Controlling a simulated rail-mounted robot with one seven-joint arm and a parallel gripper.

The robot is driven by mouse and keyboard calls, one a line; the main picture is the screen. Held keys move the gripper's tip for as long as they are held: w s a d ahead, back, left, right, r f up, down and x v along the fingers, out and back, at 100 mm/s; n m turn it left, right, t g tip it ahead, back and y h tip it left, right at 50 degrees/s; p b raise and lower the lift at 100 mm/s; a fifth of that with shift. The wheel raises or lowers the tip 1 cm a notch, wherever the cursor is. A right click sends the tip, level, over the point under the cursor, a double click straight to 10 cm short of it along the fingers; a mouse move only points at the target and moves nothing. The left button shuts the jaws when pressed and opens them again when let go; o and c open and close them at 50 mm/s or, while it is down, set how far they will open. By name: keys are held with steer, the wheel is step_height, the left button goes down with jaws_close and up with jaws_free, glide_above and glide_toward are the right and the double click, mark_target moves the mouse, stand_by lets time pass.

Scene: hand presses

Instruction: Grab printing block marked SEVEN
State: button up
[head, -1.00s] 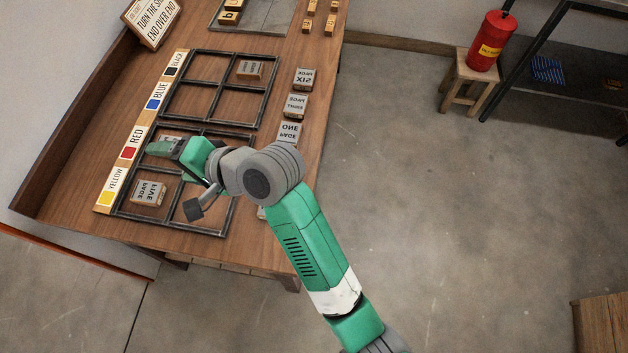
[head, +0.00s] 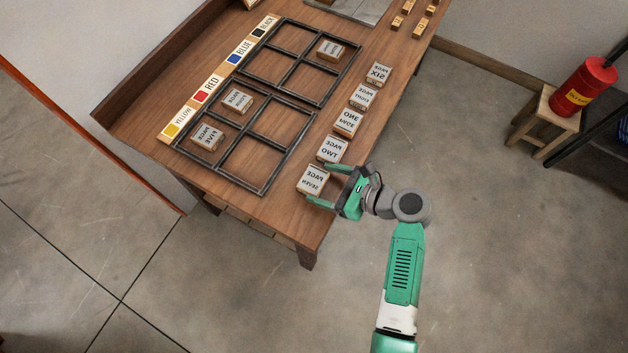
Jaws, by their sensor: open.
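The block marked PAGE SEVEN (head: 312,180) sits at the near end of a row of blocks along the table's right edge. Its lettering shows mirrored, on a grey face over a wooden body. My gripper (head: 319,185) is open at its right side, with one green finger at the block's far side and one at its near side. The palm is apart from the block. I cannot tell whether either finger touches it.
PAGE TWO (head: 333,149) stands just beyond the upper finger, with more blocks past it. Framed grids (head: 263,190) hold a few blocks on the left. A colour strip (head: 210,87) lies beside them.

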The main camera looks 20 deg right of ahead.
mark_target(318, 182)
steer(key=shift+x, duration=1.2)
steer(key=c, duration=0.8)
steer(key=shift+r, duration=0.1)
steer(key=shift+r, duration=0.25)
step_height(318, 182, up, 4)
steer(key=shift+f+p, duration=0.25)
steer(key=shift+p, duration=0.85)
steer(key=s+p, duration=0.1)
steer(key=s, duration=0.4)
steer(key=s+a+p, duration=0.1)
steer(key=s+p, duration=0.1)
steer(key=s, duration=0.3)
steer(key=s+a+r+p, duration=0.1)
steer(key=s, duration=0.5)
